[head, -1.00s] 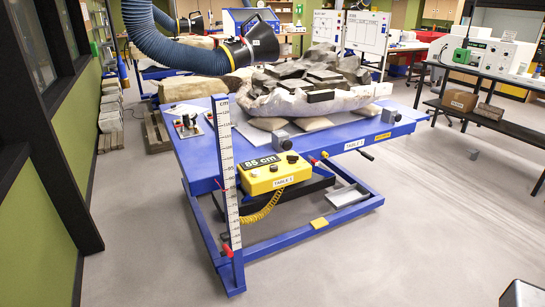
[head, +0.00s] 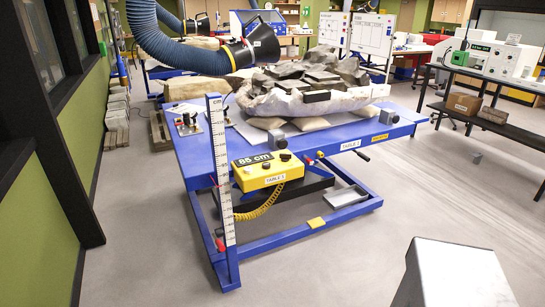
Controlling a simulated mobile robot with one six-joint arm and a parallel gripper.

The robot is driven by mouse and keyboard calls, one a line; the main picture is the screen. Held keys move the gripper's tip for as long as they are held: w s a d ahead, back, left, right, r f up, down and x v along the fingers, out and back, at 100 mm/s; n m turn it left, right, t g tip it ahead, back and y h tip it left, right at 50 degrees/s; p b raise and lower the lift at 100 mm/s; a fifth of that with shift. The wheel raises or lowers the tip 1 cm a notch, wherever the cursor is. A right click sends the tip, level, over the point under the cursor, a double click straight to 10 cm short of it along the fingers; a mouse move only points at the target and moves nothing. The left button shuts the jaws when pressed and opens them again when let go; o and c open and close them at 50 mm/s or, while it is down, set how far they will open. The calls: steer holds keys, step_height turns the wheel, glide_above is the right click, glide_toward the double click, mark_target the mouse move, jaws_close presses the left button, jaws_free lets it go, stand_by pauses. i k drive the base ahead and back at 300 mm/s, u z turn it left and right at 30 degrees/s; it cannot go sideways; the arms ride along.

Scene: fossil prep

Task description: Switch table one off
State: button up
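The blue lift table (head: 185,150) stands in the middle of the head view, with a "TABLE 1" label on its front edge. A yellow control box (head: 267,172) hangs at its near edge, with a coiled yellow cable below. The box's display (head: 252,160) reads "85 cm". Dark round knobs or buttons (head: 285,156) show on its top; their settings are too small to tell. A small red part (head: 308,161) and a black handle (head: 361,156) are on the table edge to the right. My gripper is not in view.
A large fossil block (head: 310,98) in a pale jacket rests on the table. A white height scale (head: 222,180) stands at the near corner. A blue extraction hose (head: 185,50) hangs above. A black bench (head: 490,110) stands at right.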

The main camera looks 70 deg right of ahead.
mark_target(284, 157)
steer(key=u, duration=0.35)
steer(key=k, duration=1.35)
steer(key=z, duration=1.15)
steer(key=i, duration=0.5)
steer(key=u, duration=0.05)
